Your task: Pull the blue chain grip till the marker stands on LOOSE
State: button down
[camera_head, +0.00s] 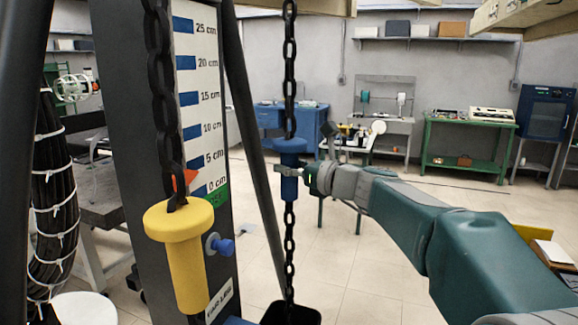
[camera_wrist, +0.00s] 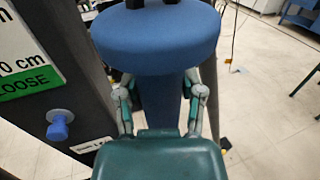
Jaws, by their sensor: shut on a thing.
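The blue chain grip (camera_head: 293,148) hangs on a black chain (camera_head: 289,70) right of the scale post. It fills the upper middle of the wrist view (camera_wrist: 155,40). My gripper (camera_head: 289,171) is shut on the shaft of the blue grip, below its wide collar; its two fingers flank the shaft in the wrist view (camera_wrist: 160,105). The orange-red marker (camera_head: 184,181) stands beside the scale (camera_head: 198,90) near 0 cm, just above the green LOOSE band (camera_head: 218,197). The LOOSE label is readable in the wrist view (camera_wrist: 28,83). The marker is not seen there.
A yellow cylinder (camera_head: 185,265) hangs on the left chain before the post. A blue knob (camera_head: 225,246) sticks out from the post beside it. A dark open bin (camera_head: 290,314) is under the blue grip's chain.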

notch_tip(320, 180, down, 20)
jog(key=shift+r, duration=0.15)
dwell(0.3)
jog(key=shift+c, duration=1)
grip_release()
jog(key=shift+r, duration=0.1)
jog(key=shift+d, duration=0.1)
jog(key=v, duration=1.1)
jog(key=shift+s+d, duration=0.3)
